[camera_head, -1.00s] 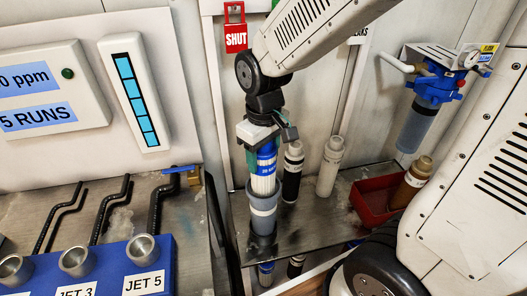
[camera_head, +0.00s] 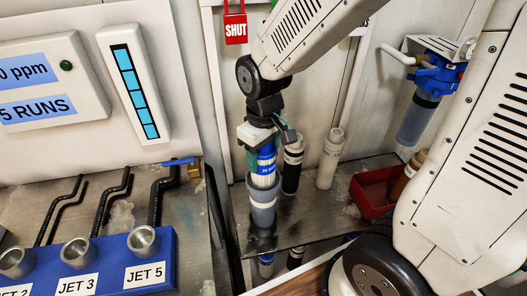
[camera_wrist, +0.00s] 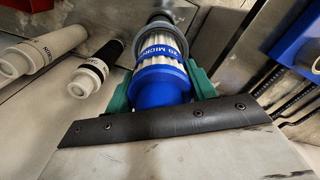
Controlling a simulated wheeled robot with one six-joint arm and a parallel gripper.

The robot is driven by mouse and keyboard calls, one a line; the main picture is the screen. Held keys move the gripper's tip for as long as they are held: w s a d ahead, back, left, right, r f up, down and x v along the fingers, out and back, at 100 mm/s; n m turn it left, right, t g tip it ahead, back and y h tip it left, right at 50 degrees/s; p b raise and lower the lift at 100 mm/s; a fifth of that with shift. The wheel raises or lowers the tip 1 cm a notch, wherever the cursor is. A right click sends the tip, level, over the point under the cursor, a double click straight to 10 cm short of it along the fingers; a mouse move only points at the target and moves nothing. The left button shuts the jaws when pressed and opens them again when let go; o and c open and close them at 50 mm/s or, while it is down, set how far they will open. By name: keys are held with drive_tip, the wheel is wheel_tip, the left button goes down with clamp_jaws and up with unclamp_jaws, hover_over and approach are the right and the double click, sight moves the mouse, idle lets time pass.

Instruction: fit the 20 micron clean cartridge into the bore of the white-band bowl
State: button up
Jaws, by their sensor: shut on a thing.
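The 20 micron cartridge, white and pleated with a blue end cap (camera_head: 265,155), stands roughly upright in my gripper (camera_head: 262,148). The wrist view shows its blue cap (camera_wrist: 160,87) and "20 MICRON" label between the green fingers of my gripper (camera_wrist: 160,92), which is shut on it. The grey bowl with a white band (camera_head: 263,204) stands on the steel bench directly below. The cartridge's lower end is hidden by the bowl's rim and appears to be inside its mouth. How deep it sits cannot be told.
A black cartridge (camera_head: 292,168) and a white cartridge (camera_head: 329,160) stand close right of the bowl. A red tray (camera_head: 370,198) holds a brown cartridge (camera_head: 411,170) further right. A blue filter housing (camera_head: 425,95) hangs on the wall. A blue jet block (camera_head: 105,265) is left.

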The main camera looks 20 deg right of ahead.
drive_tip(key=shift+f, duration=2.6)
drive_tip(key=shift+r, duration=8.65)
drive_tip(key=shift+f, duration=0.1)
